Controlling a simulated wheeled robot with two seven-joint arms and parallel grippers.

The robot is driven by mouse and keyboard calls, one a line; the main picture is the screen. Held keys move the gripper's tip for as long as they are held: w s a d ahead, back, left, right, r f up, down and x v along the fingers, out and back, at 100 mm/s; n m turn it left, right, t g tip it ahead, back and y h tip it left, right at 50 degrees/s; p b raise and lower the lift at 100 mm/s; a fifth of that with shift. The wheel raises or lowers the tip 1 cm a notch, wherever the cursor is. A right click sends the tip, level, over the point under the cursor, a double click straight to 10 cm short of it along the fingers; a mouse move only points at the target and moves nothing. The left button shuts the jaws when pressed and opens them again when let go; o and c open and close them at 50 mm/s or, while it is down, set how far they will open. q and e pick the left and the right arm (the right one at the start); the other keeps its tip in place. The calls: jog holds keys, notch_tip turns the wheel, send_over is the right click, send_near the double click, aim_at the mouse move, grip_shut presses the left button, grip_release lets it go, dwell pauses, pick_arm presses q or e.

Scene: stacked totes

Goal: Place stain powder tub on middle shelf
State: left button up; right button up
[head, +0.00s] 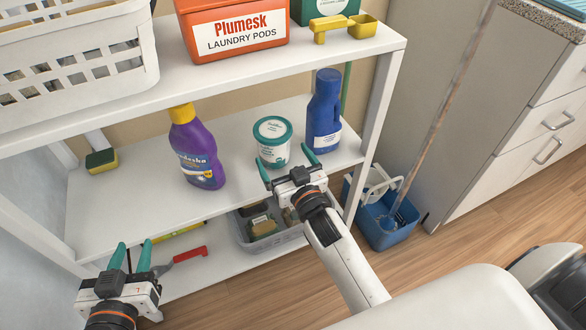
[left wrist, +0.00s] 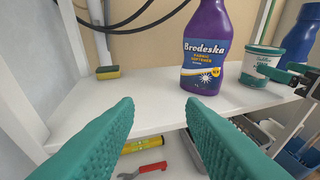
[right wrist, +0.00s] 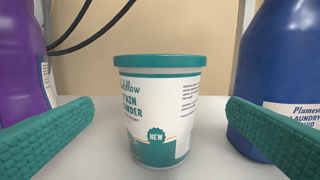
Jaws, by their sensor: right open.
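The stain powder tub (head: 272,142), white with a teal lid and teal base band, stands upright on the middle shelf (head: 130,212). My right gripper (head: 288,172) is open in front of it. In the right wrist view the tub (right wrist: 160,112) stands between the two spread teal fingers, farther off and apart from them. My left gripper (head: 132,256) is open and empty, low at the front left of the shelf; in the left wrist view its fingers (left wrist: 160,125) point toward the shelf edge.
On the middle shelf a purple Brodeska bottle (head: 195,150) stands left of the tub and a blue detergent bottle (head: 323,115) right of it. A sponge (head: 101,161) lies far left. The top shelf holds an orange laundry pods box (head: 235,30). A blue mop bucket (head: 385,222) stands right.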

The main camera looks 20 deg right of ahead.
pick_arm(q)
jog(key=s+f+g, duration=0.1)
jog(key=a+f+g, duration=0.1)
jog(key=f, duration=0.1)
jog(key=shift+s+y+p, duration=0.3)
jog(key=shift+s+y, duration=0.1)
pick_arm(e)
jog(key=s+a+n+g+y, duration=0.1)
jog(key=s+g, duration=0.4)
jog(key=s, duration=0.9)
jog(key=shift+s+a+r+n+g+y, duration=0.25)
jog(key=shift+s+a+n+g+y, duration=0.15)
jog(key=shift+n+y, duration=0.1)
jog(key=shift+d, duration=0.1)
